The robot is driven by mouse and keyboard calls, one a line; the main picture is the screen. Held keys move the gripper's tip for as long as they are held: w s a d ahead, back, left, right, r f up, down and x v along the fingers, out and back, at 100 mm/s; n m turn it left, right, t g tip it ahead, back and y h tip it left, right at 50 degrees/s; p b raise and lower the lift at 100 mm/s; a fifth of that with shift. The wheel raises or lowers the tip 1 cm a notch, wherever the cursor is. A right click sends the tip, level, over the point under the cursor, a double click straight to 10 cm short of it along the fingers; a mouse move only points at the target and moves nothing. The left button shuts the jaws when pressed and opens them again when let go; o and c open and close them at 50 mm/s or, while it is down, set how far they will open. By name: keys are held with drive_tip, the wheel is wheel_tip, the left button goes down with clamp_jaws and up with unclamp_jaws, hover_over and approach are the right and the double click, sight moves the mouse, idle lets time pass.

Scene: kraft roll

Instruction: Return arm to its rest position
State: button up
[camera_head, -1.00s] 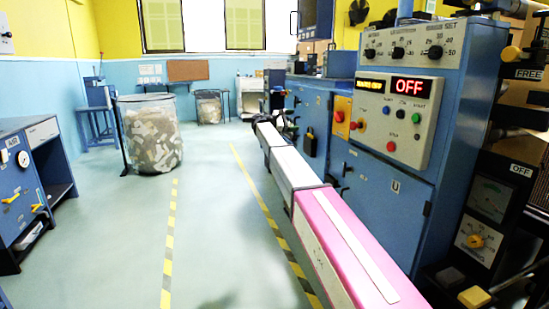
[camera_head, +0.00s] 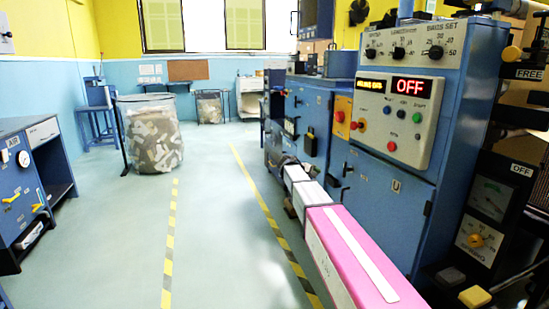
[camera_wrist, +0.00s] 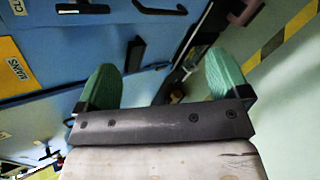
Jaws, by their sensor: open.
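My gripper (camera_wrist: 152,87) shows in the wrist view, with two green ribbed fingers spread apart and nothing between them. Past the fingers are a blue cabinet front with black handles and the floor. In the head view my arm, pink and white, reaches forward along the machine's front; the gripper at its far end is too small and hidden to make out there.
The blue machine (camera_head: 400,190) with an OFF display (camera_head: 409,86) stands close on the right. A clear bin of scraps (camera_head: 152,136) stands at the back left, and a blue bench (camera_head: 42,160) is at left. The floor (camera_head: 205,210) between the striped lines is clear.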

drive_tip(key=s+f+m+g+y, duration=0.1)
drive_tip(key=s+f+m+y, duration=0.2)
drive_tip(key=s, duration=0.9)
drive_tip(key=s+f+m+g+y, duration=0.1)
drive_tip(key=s+f+m+y, duration=0.2)
drive_tip(key=s+f, duration=0.7)
drive_tip(key=s+f+m+g+y, duration=0.1)
drive_tip(key=s+f+m+y, duration=0.2)
drive_tip(key=s, duration=1.1)
wheel_tip(320, 180, down, 4)
drive_tip(key=shift+s+d+r+m+y, duration=0.2)
drive_tip(key=shift+s+m+y, duration=0.15)
drive_tip(key=shift+y, duration=0.45)
